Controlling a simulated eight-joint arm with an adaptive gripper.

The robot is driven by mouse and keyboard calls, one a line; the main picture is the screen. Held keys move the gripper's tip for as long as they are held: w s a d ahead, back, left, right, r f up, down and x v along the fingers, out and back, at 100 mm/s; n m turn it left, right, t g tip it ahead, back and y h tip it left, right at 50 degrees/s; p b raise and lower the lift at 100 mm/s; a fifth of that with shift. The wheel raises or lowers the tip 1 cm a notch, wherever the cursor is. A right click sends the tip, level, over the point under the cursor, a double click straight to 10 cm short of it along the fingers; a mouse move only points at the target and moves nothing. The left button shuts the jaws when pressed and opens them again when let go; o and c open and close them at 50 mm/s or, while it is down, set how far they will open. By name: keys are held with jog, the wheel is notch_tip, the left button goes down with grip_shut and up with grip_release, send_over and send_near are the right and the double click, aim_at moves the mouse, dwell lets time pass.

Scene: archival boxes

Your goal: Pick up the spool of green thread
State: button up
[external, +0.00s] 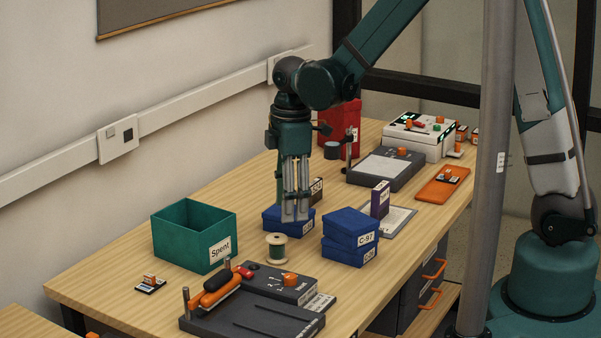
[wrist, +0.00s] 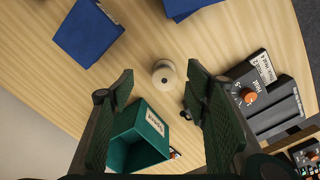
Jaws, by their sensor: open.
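My gripper (external: 295,213) is above the table and higher than the spool, pointing down. Its two fingers are apart and empty. In the wrist view the spool lies between and a little beyond the fingertips of my gripper (wrist: 162,80), with no contact visible.
A green bin labelled "Spent" (external: 193,241) stands left of the spool. Stacked blue boxes (external: 350,239) are to its right, and another blue box (external: 278,222) is behind it. A dark device with an orange knob (external: 279,286) is in front. Bare table surrounds the spool.

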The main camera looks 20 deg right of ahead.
aim_at(276, 238)
jog(key=shift+n, duration=0.6)
jog(key=shift+s+a+f, duration=0.2)
jog(key=shift+a+f, duration=0.5)
jog(key=shift+f, duration=0.05)
jog(key=shift+s+a+f, duration=0.2)
jog(key=shift+a+f, duration=0.5)
jog(key=shift+f, duration=0.05)
jog(key=shift+f, duration=1.3)
jog(key=shift+f, duration=0.1)
jog(key=shift+a+f+b, duration=0.1)
jog(key=shift+f+b, duration=0.45)
jog(key=shift+f, duration=1.95)
jog(key=c, duration=1)
